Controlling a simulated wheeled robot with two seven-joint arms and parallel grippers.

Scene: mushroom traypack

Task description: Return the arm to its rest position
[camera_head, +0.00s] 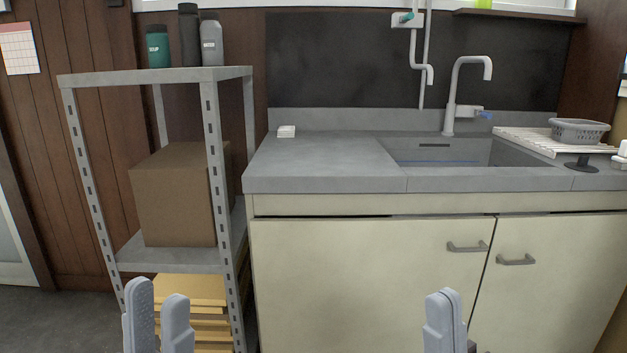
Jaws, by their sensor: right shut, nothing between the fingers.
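My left gripper (159,318) is at the bottom left, in front of the metal shelf. Its two fingers stand apart with nothing between them. My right gripper (446,318) is at the bottom, right of the middle, in front of the pale cabinet doors. Its fingers are together and hold nothing. Both point upward in the picture, and the arms behind them are below the picture's edge. No mushrooms or tray pack show in this view.
A grey metal shelf (211,125) holds bottles (189,35), a cardboard box (172,200) and yellow stacked items (188,290). A counter (320,165) with a sink (450,153) and tap (451,95) stands above the cabinet (360,270). A grey basket (579,131) sits at the right.

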